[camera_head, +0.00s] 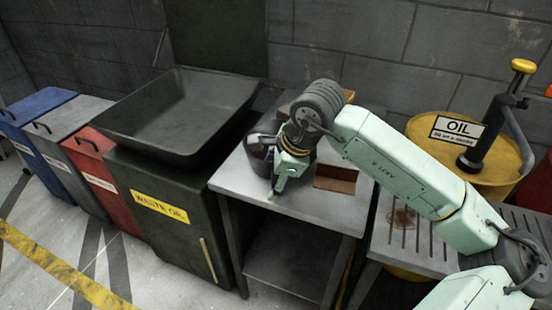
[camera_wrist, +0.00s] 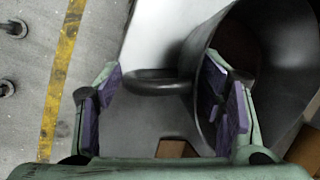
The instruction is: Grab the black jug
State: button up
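The black jug (camera_head: 257,146) stands on the metal table beside the waste oil bin, partly hidden behind my gripper in the head view. My gripper (camera_head: 279,186) is right at the jug, pointing down. In the wrist view the jug (camera_wrist: 270,25) fills the upper right, with its mouth towards the camera. Its loop handle (camera_wrist: 155,82) sticks out to the left. My gripper (camera_wrist: 165,98) is open, with the handle between its purple-padded fingers. The right finger overlaps the jug's wall and mouth; I cannot tell whether it touches.
The metal table (camera_head: 318,205) also bears a brown box (camera_head: 336,178) right of my gripper. The waste oil bin (camera_head: 165,215) with its black basin (camera_head: 175,115) stands close on the left. A yellow oil drum (camera_head: 430,128) with a pump stands at right.

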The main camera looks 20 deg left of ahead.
jog(key=c, duration=1.2)
jog(key=shift+o, duration=0.2)
jog(key=shift+r, duration=0.2)
jog(key=shift+r+b, duration=0.45)
jog(key=shift+r, duration=1)
jog(key=s+a+r+b, duration=0.1)
jog(key=s+a, duration=0.1)
jog(key=s, duration=0.5)
jog(key=s+a+b, duration=0.2)
jog(key=s+a, duration=0.1)
jog(key=s, duration=0.5)
jog(key=shift+r, duration=0.4)
jog(key=shift+s, duration=0.1)
